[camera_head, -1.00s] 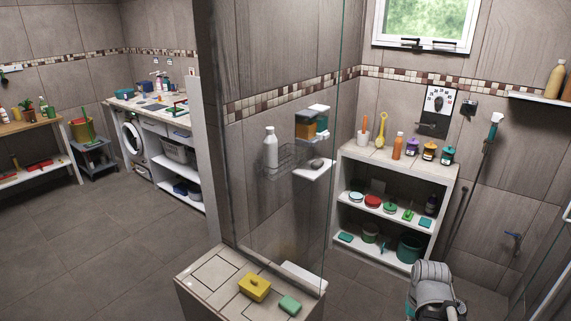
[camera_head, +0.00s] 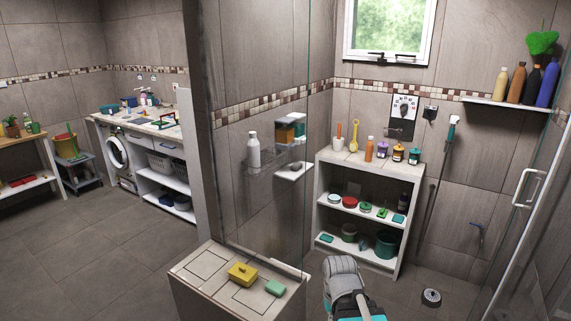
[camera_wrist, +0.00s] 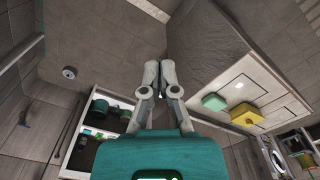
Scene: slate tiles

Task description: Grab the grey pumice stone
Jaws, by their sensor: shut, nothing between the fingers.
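A small dark grey rounded lump, apparently the grey pumice stone (camera_head: 296,166), lies on the small white wall shelf (camera_head: 291,175) behind the glass panel in the head view. I cannot make it out in the wrist view. My gripper (camera_wrist: 160,72) is shut and empty in the wrist view, its two fingertips together above the floor. The stone is well apart from it. In the head view my arm shows at the bottom, and the fingertips are not visible there.
A glass panel (camera_head: 262,205) stands beside the tiled bench (camera_head: 203,263) with a yellow box (camera_head: 242,273) and a green block (camera_head: 275,287). A white shelf unit (camera_head: 308,220) holds several pots and bottles. A round drain (camera_head: 431,297) lies on the open shower floor.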

